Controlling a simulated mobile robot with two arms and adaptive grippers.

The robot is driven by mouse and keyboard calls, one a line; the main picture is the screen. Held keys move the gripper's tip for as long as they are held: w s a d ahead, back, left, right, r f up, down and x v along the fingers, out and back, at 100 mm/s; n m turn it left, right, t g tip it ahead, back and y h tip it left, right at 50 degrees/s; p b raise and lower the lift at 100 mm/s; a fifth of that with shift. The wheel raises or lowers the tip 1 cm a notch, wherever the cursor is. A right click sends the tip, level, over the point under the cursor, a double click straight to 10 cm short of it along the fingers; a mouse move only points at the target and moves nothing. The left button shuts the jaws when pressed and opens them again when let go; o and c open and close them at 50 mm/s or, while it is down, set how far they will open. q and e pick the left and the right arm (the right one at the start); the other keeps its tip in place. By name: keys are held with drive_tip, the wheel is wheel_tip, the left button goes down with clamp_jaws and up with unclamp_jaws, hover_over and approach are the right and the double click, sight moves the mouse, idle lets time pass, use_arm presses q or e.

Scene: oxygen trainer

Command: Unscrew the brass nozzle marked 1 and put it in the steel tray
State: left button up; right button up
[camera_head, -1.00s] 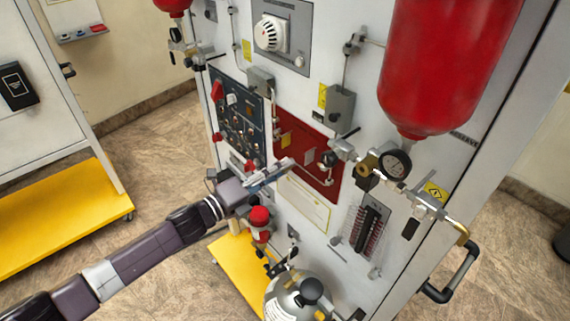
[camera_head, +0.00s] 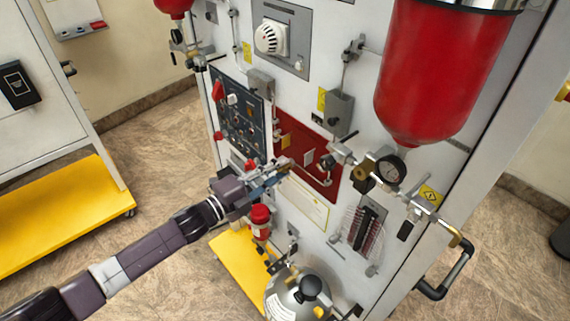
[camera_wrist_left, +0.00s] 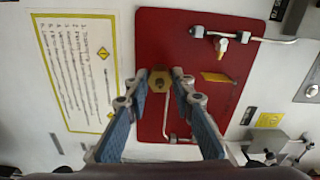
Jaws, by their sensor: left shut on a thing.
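My left gripper (camera_head: 272,177) reaches in from the left to the red panel (camera_head: 331,190) on the white trainer cabinet. In the left wrist view its blue-padded fingers (camera_wrist_left: 160,84) are shut on a small brass nozzle (camera_wrist_left: 160,80). The nozzle lies in front of the red panel (camera_wrist_left: 215,115), close to the panel's left edge. I cannot tell whether it still touches its fitting, and no number is readable on it. In the head view the gripper mostly hides the nozzle. I cannot make out a steel tray. My right gripper is not in view.
A valve fitting with a pipe (camera_wrist_left: 222,42) sits on the panel, right of the nozzle. A pressure gauge (camera_head: 391,169), a large red cylinder (camera_head: 432,85) and a steel bottle (camera_head: 295,296) crowd the cabinet. Floor is clear at the left, beside a yellow-based cart (camera_head: 70,215).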

use_arm(q)
drive_tip(key=shift+n, duration=0.5)
drive_tip(key=shift+r, duration=0.1)
drive_tip(key=shift+n+p, duration=0.35)
drive_tip(key=shift+n, duration=1.35)
drive_tip(key=shift+n+p, duration=0.4)
drive_tip(key=shift+n, duration=1.3)
